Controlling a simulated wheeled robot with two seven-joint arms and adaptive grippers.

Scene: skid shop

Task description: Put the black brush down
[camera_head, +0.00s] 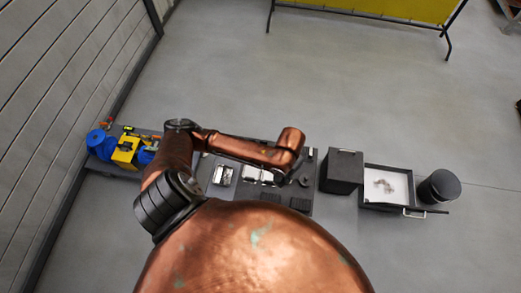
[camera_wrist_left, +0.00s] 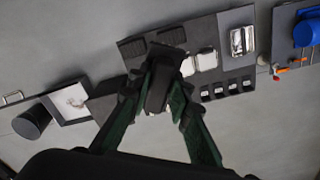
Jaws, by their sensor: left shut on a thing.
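My left gripper (camera_wrist_left: 160,88) is shut on the black brush (camera_wrist_left: 158,94), a dark piece between its green-sided fingers in the left wrist view. The brush's outline blends with the dark fingers. In the head view my copper left arm reaches over the bench from the left; its wrist covers the gripper, and I cannot make out the brush there. Under the gripper lies a dark board (camera_head: 309,159) with slots and pale metal parts; it also shows in the left wrist view (camera_wrist_left: 205,32). I cannot tell whether the brush touches the board. My right gripper is not in view.
Right of the board stand a black box (camera_head: 342,170), a white-lined tray (camera_head: 400,187) and a black bin (camera_head: 439,187). Blue spools (camera_head: 96,140) and a yellow item (camera_head: 125,151) stand farther left by the wall.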

